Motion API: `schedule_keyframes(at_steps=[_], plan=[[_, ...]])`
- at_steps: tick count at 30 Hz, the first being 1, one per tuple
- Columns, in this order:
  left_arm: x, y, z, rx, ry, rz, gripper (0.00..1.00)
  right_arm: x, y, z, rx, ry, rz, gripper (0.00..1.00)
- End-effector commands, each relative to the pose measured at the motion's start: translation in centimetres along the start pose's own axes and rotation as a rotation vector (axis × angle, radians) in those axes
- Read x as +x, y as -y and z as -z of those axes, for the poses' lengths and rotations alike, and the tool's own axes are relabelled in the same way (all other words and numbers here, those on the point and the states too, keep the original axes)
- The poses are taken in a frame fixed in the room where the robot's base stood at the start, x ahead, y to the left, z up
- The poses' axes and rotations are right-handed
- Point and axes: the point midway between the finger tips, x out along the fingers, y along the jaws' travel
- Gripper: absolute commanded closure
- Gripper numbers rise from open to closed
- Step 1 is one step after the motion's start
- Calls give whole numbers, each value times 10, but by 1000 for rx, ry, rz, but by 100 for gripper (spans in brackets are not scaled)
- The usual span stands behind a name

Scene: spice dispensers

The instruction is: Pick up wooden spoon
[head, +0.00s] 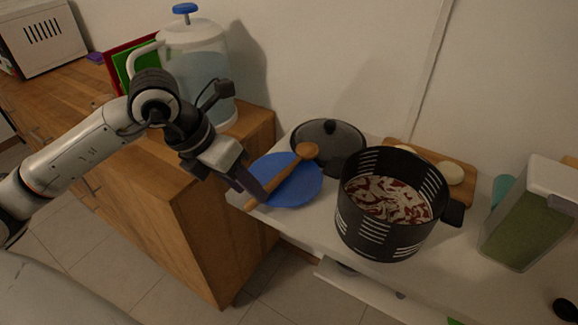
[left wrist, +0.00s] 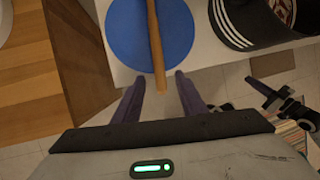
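The wooden spoon (head: 283,178) lies across a round blue plate (head: 304,189), its bowl end at the back and its handle end past the plate's front left rim. My left gripper (head: 250,190) is at the handle end. In the left wrist view its fingers (left wrist: 160,82) are apart, with the tip of the spoon handle (left wrist: 155,45) between them and gaps on both sides. The blue plate (left wrist: 125,35) shows there too. What looks like my right gripper (left wrist: 262,95) is at the right of the left wrist view, small and dark, its opening unclear.
A black slotted pot (head: 390,212) with food stands right of the plate. A dark lid (head: 328,137) lies behind it. A cutting board (head: 465,186) and a clear container (head: 528,225) are farther right. A wooden cabinet (head: 205,230) with a water dispenser (head: 200,70) stands left.

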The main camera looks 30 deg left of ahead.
Motion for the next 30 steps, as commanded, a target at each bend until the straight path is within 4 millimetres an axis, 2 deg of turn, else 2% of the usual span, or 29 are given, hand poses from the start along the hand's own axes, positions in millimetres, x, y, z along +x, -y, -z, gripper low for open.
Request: schedule_keyframes(at_steps=[5, 13, 20, 30], plan=[[21, 0, 0, -1, 0, 2, 62, -2, 0, 2, 1, -1, -1, 100], [24, 0, 0, 0, 0, 0, 62, -1, -1, 0, 1, 3, -2, 100], [23, 0, 0, 0, 0, 0, 100, -1, -1, 0, 1, 5, -3, 100], [20, 0, -2, 1, 3, 0, 100, -1, -2, 0, 0, 5, -3, 100]])
